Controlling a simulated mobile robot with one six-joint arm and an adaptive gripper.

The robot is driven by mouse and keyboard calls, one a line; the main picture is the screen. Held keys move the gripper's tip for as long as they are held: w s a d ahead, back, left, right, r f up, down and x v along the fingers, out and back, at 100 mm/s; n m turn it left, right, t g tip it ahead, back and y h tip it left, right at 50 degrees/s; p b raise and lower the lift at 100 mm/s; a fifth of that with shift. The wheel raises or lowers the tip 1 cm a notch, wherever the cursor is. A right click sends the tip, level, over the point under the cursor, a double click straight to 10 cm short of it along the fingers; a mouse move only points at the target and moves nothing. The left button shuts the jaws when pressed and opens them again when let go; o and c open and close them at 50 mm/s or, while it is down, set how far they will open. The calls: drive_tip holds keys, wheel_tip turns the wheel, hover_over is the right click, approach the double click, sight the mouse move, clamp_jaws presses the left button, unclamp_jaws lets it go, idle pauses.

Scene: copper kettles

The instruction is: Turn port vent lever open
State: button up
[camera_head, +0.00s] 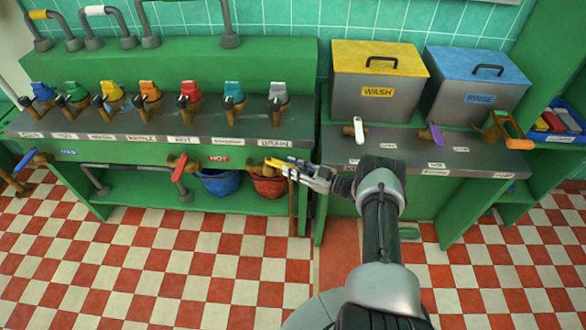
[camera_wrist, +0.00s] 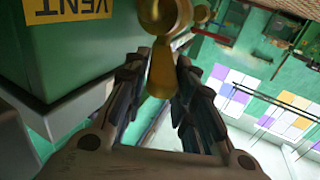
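A yellow lever (camera_head: 276,163) sits on a brass valve at the right end of the left green bench's front, just below the counter edge. In the wrist view the brass and yellow lever (camera_wrist: 163,72) lies between my fingertips, beside a yellow VENT label (camera_wrist: 60,10) that appears upside down. My gripper (camera_head: 300,170) reaches the lever from the right, and it also shows in the wrist view (camera_wrist: 163,75). Its fingers fit closely on both sides of the lever and look shut on it. The far part of the valve is partly hidden by the fingers.
A red lever (camera_head: 180,166) and a HOT label stand left along the same front. Blue (camera_head: 220,182) and red (camera_head: 268,186) buckets sit on the shelf below. Several coloured taps line the counter. WASH (camera_head: 377,91) and RINSE (camera_head: 480,99) bins stand right. The checkered floor in front is clear.

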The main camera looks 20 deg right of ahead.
drive_tip(key=o, duration=0.4)
drive_tip(key=v, duration=1.2)
